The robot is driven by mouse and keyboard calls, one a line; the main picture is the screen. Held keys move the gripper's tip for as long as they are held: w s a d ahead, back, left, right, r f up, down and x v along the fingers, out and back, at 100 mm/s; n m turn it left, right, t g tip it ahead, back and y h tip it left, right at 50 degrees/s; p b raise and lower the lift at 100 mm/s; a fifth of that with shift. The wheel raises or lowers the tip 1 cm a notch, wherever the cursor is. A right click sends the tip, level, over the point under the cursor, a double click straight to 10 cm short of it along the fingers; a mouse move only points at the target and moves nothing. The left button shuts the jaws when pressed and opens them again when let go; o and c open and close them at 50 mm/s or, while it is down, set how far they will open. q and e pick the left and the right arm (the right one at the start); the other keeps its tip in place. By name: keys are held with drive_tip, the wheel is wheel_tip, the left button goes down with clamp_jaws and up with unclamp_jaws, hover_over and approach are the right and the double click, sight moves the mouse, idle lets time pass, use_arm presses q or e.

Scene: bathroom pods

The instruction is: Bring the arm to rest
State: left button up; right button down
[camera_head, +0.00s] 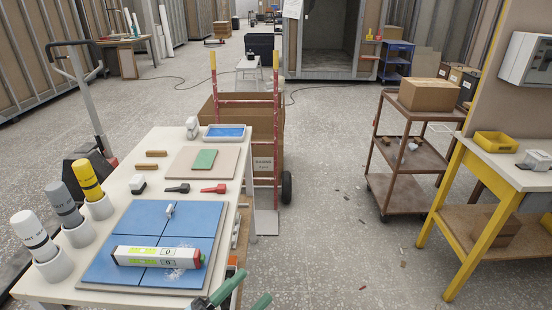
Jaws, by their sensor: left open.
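My left gripper (255,285) shows at the bottom edge, just right of the white table's near right corner. Its two green fingers point up and to the right and stand apart, with nothing visible between them. Most of the gripper and its arm are cut off by the frame. Part of it overlaps the table's near edge in the picture; I cannot tell whether it touches. My right gripper is not in view.
The white table (142,170) holds blue tiles (120,222), a white level (158,257) and several capped tubes. A red hand truck (246,103) with a box stands behind. A brown cart (392,188) and a yellow-legged bench (482,155) stand right. Floor between is mostly clear.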

use_arm(q)
drive_tip(key=s+a+f+n+y, duration=0.3)
drive_tip(key=a+f+n+y, duration=0.3)
drive_tip(key=f, duration=0.3)
drive_tip(key=s+a+f+n+y, duration=0.3)
drive_tip(key=a+f+n+y, duration=0.1)
drive_tip(key=f+n+y, duration=0.3)
drive_tip(key=s+a+f+n+g+y, duration=0.1)
drive_tip(key=s+a+f+n+g, duration=0.1)
drive_tip(key=s+f, duration=0.4)
drive_tip(key=s+a+f+n+g+p, duration=0.1)
drive_tip(key=s+a+f+n+g, duration=0.2)
drive_tip(key=s+f, duration=0.3)
drive_tip(key=s+g, duration=0.1)
drive_tip(key=s, duration=0.2)
drive_tip(key=shift+f+n+y, duration=0.3)
drive_tip(key=shift+f+y, duration=0.1)
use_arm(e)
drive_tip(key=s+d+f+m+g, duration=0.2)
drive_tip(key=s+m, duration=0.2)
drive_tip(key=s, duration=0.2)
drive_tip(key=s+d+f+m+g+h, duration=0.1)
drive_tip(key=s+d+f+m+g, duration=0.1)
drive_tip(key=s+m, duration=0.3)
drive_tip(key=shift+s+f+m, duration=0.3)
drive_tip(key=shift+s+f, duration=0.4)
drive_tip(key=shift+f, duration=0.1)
